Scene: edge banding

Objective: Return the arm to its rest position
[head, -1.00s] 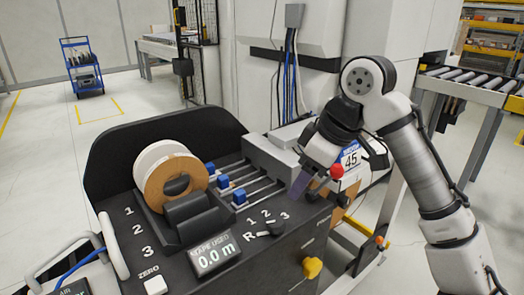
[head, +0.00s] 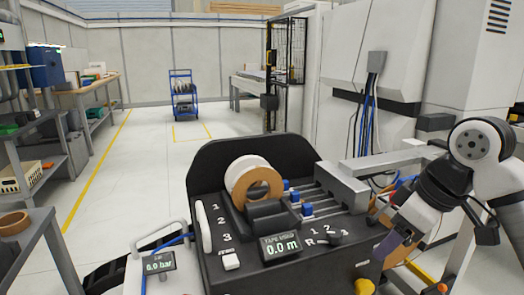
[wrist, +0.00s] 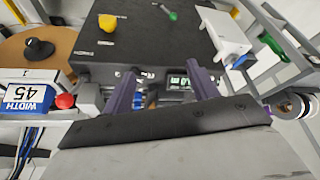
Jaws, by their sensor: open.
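My gripper (head: 393,243) is at the right of the head view, beside the right end of the black tape machine (head: 225,185). My white and black arm comes in from the right edge. In the wrist view my gripper (wrist: 160,85) shows two purple fingers spread apart with nothing held between them. The black machine housing (wrist: 150,40) lies beyond the fingertips, with its display partly hidden by a finger.
The machine carries a tape roll (head: 240,175), blue sliders and a yellow knob (head: 364,287). A white "WIDTH 45" label (wrist: 28,98) and red knob (wrist: 65,101) are near my fingers in the wrist view.

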